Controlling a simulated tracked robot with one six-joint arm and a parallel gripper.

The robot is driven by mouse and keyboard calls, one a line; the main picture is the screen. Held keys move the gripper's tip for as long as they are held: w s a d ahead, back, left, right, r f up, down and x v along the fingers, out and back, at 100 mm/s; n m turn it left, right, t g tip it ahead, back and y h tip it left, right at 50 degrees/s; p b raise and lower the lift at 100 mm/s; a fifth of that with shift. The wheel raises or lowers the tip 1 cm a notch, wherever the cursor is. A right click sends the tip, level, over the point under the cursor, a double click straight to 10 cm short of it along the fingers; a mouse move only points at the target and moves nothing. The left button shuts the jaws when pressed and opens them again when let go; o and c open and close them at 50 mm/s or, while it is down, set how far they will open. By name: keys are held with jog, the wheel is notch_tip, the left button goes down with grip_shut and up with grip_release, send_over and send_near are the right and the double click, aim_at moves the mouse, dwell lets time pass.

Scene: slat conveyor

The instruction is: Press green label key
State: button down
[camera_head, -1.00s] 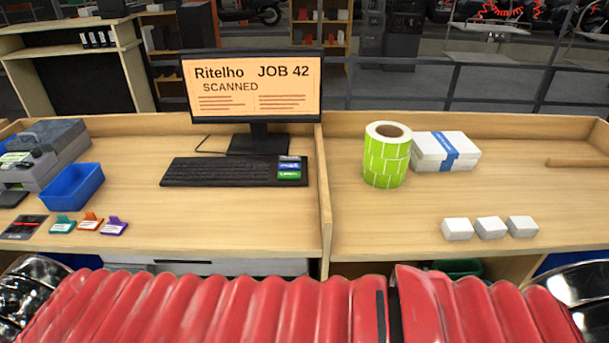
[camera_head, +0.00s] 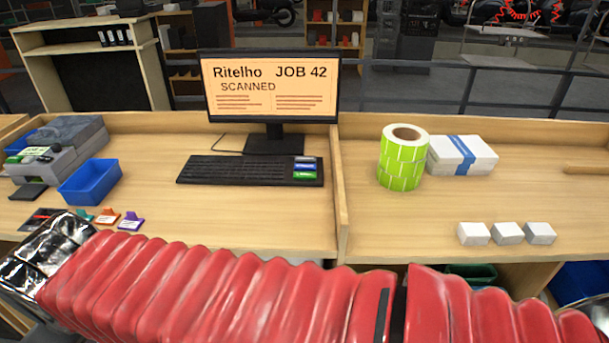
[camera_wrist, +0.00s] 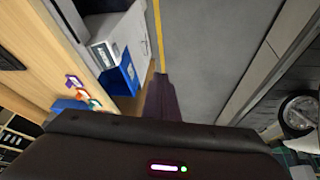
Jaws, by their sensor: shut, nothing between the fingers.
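A black keyboard (camera_head: 237,170) lies on the left part of the wooden desk in the head view. At its right end are stacked label keys: a pale one, a blue one (camera_head: 305,167) and, nearest me, the green label key (camera_head: 305,175). The monitor (camera_head: 271,88) behind it reads "Ritelho JOB 42 SCANNED". My gripper (camera_wrist: 161,80) shows in the wrist view as a dark narrow shape, shut and empty. It is well apart from the keys, which I cannot make out in that view. The gripper is outside the head view.
A blue bin (camera_head: 90,182), a grey machine (camera_head: 62,150) and small coloured tags (camera_head: 131,221) are at the desk's left. A low divider (camera_head: 341,215) splits the desk. Right of it are a green label roll (camera_head: 402,160), a banded white stack (camera_head: 462,155) and white boxes (camera_head: 507,233).

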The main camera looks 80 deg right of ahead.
jog(key=w+d+r+g+h, duration=0.1)
jog(key=w+d+h, duration=0.1)
jog(key=d, duration=0.6)
jog(key=w+d+r+g+h, duration=0.1)
jog(key=w+d+r, duration=0.1)
jog(key=d, duration=0.6)
jog(key=g+h, duration=0.3)
jog(key=g, duration=0.7)
send_over(301, 175)
jog(key=f, duration=0.1)
jog(key=shift+f+n, duration=0.1)
jog(key=shift+n, duration=0.2)
jog(key=shift+a+f, duration=0.1)
jog(key=shift+f, duration=4.35)
jog(key=shift+f, duration=0.35)
